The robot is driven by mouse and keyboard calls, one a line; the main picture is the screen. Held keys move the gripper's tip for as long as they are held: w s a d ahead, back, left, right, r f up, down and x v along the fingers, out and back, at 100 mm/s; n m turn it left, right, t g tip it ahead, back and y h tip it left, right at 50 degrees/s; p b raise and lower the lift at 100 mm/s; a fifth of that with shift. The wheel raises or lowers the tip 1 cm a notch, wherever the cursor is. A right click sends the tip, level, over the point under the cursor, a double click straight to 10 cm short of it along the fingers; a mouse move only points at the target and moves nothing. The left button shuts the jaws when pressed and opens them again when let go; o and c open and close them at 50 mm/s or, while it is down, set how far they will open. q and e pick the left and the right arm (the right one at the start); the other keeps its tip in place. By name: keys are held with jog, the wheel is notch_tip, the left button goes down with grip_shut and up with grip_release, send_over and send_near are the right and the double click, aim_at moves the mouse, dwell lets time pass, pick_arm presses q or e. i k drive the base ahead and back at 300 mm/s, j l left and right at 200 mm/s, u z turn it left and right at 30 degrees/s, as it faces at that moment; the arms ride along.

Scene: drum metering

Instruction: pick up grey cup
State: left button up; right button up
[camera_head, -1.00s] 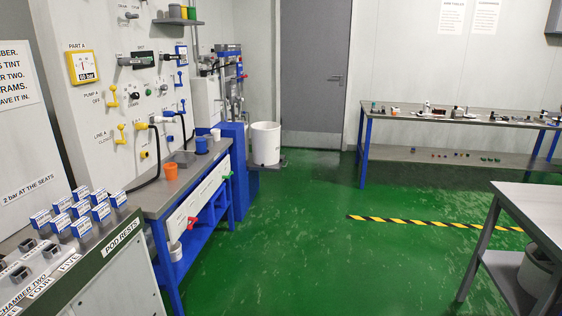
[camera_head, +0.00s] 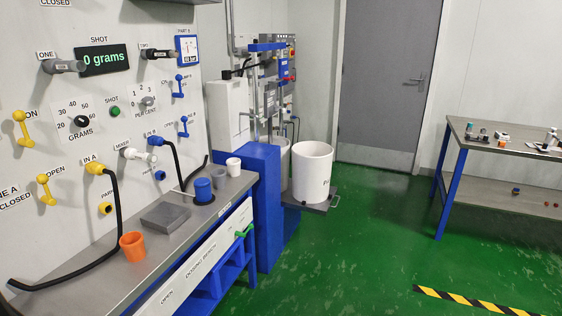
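The grey cup (camera_head: 211,182) stands upright on the back part of the grey bench top (camera_head: 100,271). It is just behind a blue cup (camera_head: 203,191), which partly hides its lower side. A white cup (camera_head: 233,166) stands to the right of it, a little apart. An orange cup (camera_head: 133,247) stands nearer on the bench, at the left. Neither of my grippers shows in the head view.
Black hoses (camera_head: 113,205) hang from the panel and cross the bench. A flat grey plate (camera_head: 165,216) lies on it. A large white bucket (camera_head: 311,171) stands beyond the blue cabinet (camera_head: 264,206).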

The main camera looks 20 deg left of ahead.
aim_at(219, 176)
jog(key=i+l+u, duration=0.15)
jog(key=i+u, duration=0.25)
jog(key=i, duration=0.25)
jog(key=i+l+u, duration=0.35)
jog(key=i, duration=0.25)
jog(key=i+l+u, duration=0.4)
jog(key=i, duration=0.15)
